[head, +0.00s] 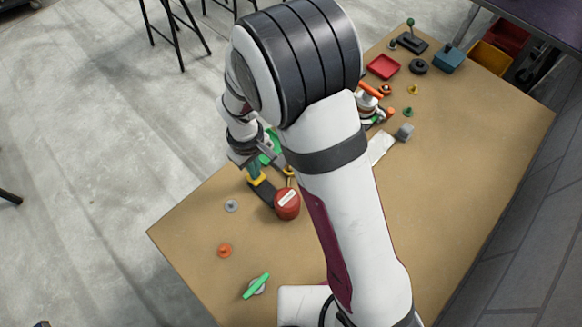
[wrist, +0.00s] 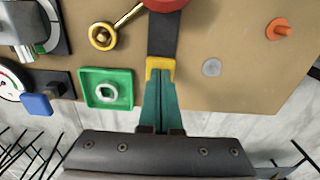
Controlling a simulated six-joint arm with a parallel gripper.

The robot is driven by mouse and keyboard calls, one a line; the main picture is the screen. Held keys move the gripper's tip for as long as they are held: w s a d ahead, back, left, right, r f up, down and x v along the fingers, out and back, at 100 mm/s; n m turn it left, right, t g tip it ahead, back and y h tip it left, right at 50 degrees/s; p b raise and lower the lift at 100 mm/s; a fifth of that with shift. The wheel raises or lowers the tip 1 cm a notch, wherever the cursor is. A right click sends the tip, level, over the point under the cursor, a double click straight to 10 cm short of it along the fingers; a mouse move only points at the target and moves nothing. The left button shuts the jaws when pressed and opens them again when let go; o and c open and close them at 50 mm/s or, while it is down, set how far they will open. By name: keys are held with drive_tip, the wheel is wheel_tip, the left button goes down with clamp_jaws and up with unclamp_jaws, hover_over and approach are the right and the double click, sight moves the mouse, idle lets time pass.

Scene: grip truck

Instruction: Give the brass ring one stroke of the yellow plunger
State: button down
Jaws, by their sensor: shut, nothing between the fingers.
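A red can (head: 288,205) with a white label stands near the left table edge; its edge also shows in the wrist view (wrist: 165,4). A black bar (wrist: 164,35) runs from it to a yellow end piece (wrist: 160,66), seemingly the plunger, which also shows in the head view (head: 257,180). The brass ring (wrist: 102,37) lies left of the bar in the wrist view, with a brass rod running towards the can. My gripper (wrist: 160,78) is shut and empty. Its teal fingertips are at the yellow piece and partly cover it; I cannot tell whether they touch.
A green square tray (wrist: 86,88) and a blue block (wrist: 37,104) are beside the fingers. A grey disc (head: 231,206), an orange knob (head: 224,250) and a green handle (head: 257,286) stand towards the near left. A red tray (head: 383,67) is farther back. The right tabletop is clear.

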drive_tip(key=shift+r, duration=1.95)
wheel_tip(320, 180, up, 5)
